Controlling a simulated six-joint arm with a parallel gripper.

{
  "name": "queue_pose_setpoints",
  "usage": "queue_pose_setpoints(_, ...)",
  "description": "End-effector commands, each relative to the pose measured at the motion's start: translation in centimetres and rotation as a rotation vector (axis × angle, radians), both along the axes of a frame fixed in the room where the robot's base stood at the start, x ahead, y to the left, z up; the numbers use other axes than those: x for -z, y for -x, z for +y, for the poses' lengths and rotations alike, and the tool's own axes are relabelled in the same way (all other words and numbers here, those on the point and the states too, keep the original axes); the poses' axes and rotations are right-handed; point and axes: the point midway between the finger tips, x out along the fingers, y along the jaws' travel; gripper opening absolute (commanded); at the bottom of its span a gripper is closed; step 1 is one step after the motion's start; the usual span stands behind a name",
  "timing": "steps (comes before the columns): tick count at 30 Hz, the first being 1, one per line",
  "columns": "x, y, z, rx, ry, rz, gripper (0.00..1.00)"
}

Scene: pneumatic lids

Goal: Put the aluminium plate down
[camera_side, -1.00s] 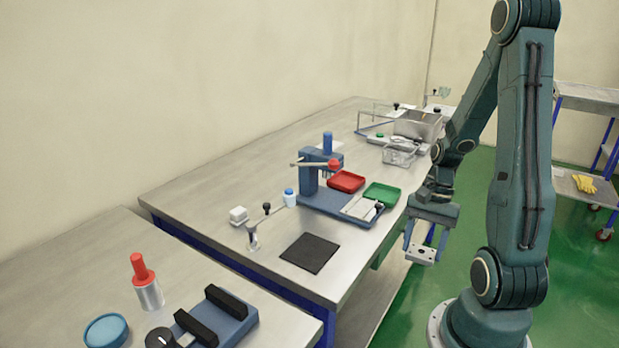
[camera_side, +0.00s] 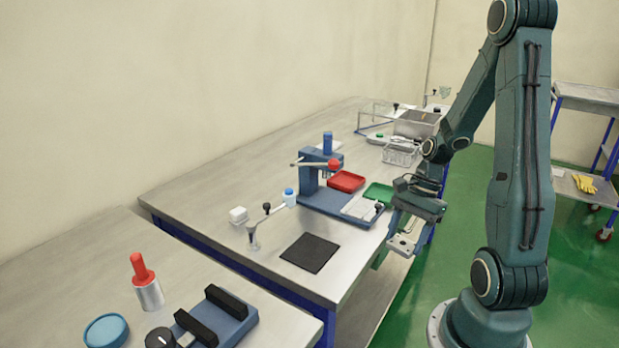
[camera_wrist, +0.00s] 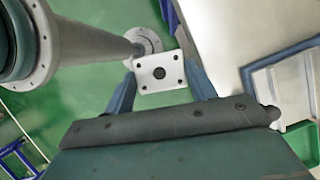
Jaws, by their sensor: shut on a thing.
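The aluminium plate (camera_side: 402,245) is a small pale square with a dark central hole and small corner holes. It also shows in the wrist view (camera_wrist: 150,78), between the two blue-grey fingers. My gripper (camera_side: 407,235) is shut on the plate and holds it in the air, just off the table's right front edge. In the wrist view the fingers (camera_wrist: 162,82) grip the plate at its two sides, and green floor lies beneath it.
A black square mat (camera_side: 310,253) lies bare on the steel table (camera_side: 215,185). A blue press (camera_side: 318,185), a red tray (camera_side: 346,180) and a green tray (camera_side: 378,194) stand behind it. A lever clamp (camera_side: 253,238) and a white block (camera_side: 238,215) are left of the mat.

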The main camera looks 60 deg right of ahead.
Motion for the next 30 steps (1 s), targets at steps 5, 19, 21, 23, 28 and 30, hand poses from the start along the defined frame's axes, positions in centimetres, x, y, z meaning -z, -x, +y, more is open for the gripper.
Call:
queue_pose_setpoints(5, -0.5, -2.0, 0.4, 0.138, 0.001, -0.002, 0.31)
queue_pose_setpoints(19, -2.0, -7.1, 2.4, 0.510, 0.001, -0.003, 0.31)
queue_pose_setpoints(21, -2.3, -7.8, 2.8, 0.564, 0.001, -0.004, 0.31)
queue_pose_setpoints(23, -2.5, -8.4, 3.1, 0.609, 0.001, -0.004, 0.31)
queue_pose_setpoints(28, -3.2, -10.1, 4.2, 0.733, 0.001, -0.005, 0.31)
queue_pose_setpoints(30, -3.5, -10.7, 4.7, 0.783, 0.001, -0.004, 0.31)
